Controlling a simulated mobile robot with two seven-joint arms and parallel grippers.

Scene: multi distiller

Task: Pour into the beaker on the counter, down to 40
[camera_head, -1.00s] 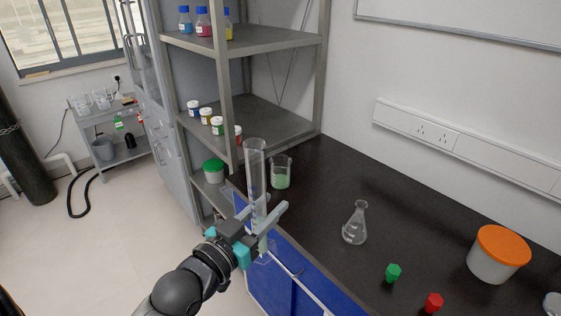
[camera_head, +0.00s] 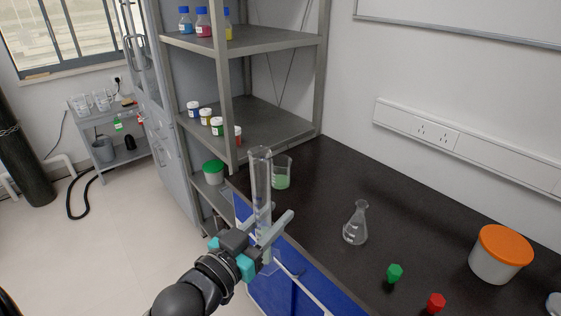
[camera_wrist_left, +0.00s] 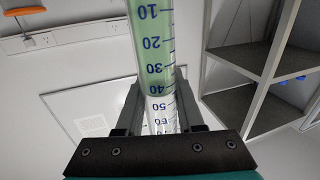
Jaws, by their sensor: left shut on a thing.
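My left gripper (camera_head: 270,222) is shut on a tall clear graduated cylinder (camera_head: 261,180) and holds it close to upright at the counter's left edge. In the left wrist view the cylinder (camera_wrist_left: 156,60) shows green liquid from the 10 mark to a little past the 40 mark, with clear glass at 50 and 60. The glass beaker (camera_head: 283,172) stands on the counter just right of and behind the cylinder's upper part, with pale green liquid in its bottom. The cylinder covers a little of the beaker's left side in the head view. My right gripper is out of view.
A conical flask (camera_head: 355,225) stands on the dark counter (camera_head: 400,220). Green (camera_head: 394,273) and red (camera_head: 436,302) pieces and an orange-lidded tub (camera_head: 500,254) are nearer. A metal shelf (camera_head: 265,125) rises behind the beaker. The counter between beaker and flask is clear.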

